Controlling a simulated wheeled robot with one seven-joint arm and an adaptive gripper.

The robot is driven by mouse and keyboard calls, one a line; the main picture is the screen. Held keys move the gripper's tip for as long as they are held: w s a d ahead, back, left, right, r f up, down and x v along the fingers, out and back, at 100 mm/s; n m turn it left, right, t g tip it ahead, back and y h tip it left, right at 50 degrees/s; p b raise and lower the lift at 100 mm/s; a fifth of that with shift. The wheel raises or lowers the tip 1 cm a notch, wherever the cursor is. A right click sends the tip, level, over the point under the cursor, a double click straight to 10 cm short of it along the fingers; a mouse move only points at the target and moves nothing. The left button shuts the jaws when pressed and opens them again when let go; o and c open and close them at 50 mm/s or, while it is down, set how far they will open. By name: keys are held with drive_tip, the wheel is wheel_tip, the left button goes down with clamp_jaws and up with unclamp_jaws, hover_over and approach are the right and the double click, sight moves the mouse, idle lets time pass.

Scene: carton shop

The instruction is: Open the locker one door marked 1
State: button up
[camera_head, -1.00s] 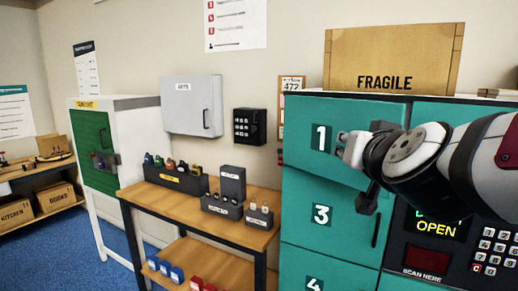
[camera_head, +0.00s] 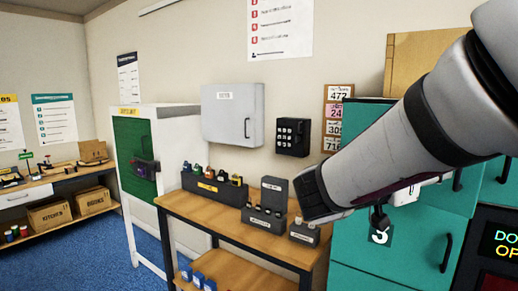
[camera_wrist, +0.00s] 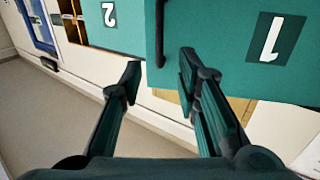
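The locker door marked 1 (camera_wrist: 225,50) fills the upper right of the wrist view, its number upside down. Its dark handle (camera_wrist: 160,32) is near its left edge there. This edge overlaps the smaller-looking door marked 2 (camera_wrist: 112,18), so door 1 appears to stand out from the locker; how far I cannot tell. In the head view, door 1 (camera_head: 362,117) is partly hidden behind my arm, its number covered. My gripper (camera_wrist: 160,75) is open and empty, its two fingers apart, the right finger near the door's lower edge in the picture. The handle is not between the fingertips.
Door 3 (camera_head: 390,265) is below, and a lit display (camera_head: 500,243) is at right. A cardboard box (camera_head: 420,60) is on top of the locker. A wooden table (camera_head: 205,212) with dark bins, a grey key cabinet (camera_head: 233,113) and a keypad (camera_head: 293,136) are to the left.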

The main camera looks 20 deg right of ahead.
drive_tip(key=d, duration=0.4)
drive_tip(key=w+d, duration=0.1)
drive_tip(key=d, duration=0.6)
drive_tip(key=shift+w+d+p, duration=0.25)
drive_tip(key=shift+d+p, duration=0.05)
drive_tip(key=shift+p, duration=0.1)
clamp_jaws()
